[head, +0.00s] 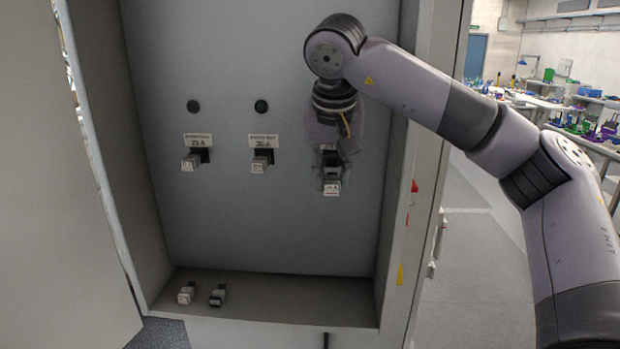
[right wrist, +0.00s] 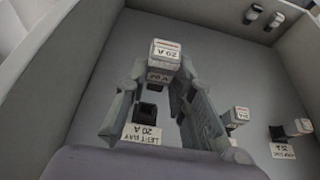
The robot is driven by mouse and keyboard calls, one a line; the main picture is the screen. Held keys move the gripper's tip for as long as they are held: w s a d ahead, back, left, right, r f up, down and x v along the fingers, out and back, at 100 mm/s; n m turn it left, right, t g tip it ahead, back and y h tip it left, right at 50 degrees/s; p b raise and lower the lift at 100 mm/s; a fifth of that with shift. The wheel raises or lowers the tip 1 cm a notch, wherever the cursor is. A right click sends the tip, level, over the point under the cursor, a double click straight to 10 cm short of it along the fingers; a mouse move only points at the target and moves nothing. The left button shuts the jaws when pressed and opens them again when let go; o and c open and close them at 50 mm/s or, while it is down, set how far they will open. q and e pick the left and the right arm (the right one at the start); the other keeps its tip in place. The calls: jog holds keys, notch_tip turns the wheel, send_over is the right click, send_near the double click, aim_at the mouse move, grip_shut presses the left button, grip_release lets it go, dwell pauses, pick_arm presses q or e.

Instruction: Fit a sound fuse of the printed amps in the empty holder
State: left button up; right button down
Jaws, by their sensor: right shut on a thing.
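My right gripper (head: 331,172) is at the rightmost holder in the open cabinet. It is shut on a pale-capped fuse (head: 332,188) with a dark body. In the right wrist view the fuse (right wrist: 165,55) sits between the fingertips (right wrist: 163,72) and reads 20 A. The dark, empty holder (right wrist: 150,106) shows behind it, with a label (right wrist: 142,135) reading LEFT BAY 20 A. The fuse appears in front of the holder; I cannot tell whether they touch. My left gripper is out of view.
Two other holders hold fuses, one at the left (head: 190,163) and one in the middle (head: 260,164), each under a label. Two loose fuses, a pale one (head: 186,293) and a darker one (head: 218,295), stand on the cabinet floor. The cabinet's side walls flank the panel.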

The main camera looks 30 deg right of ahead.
jog(key=shift+w+d+p, duration=0.35)
jog(key=shift+w+d, duration=0.2)
jog(key=shift+w, duration=0.3)
jog(key=shift+w+d+p, duration=0.4)
jog(key=shift+w+d, duration=0.15)
jog(key=shift+w, duration=0.25)
jog(key=shift+w+d+p, duration=0.35)
jog(key=shift+w+d, duration=0.2)
jog(key=shift+w, duration=0.3)
jog(key=shift+p, duration=0.8)
jog(key=shift+w+d, duration=0.6)
jog(key=shift+w, duration=0.3)
dwell(1.5)
jog(key=shift+w+d+r, duration=0.15)
jog(key=shift+r, duration=0.05)
dwell(0.6)
jog(key=shift+w+d+f, duration=0.15)
jog(key=shift+w, duration=0.15)
jog(key=c, duration=1.3)
grip_release()
jog(key=shift+s+f, duration=0.1)
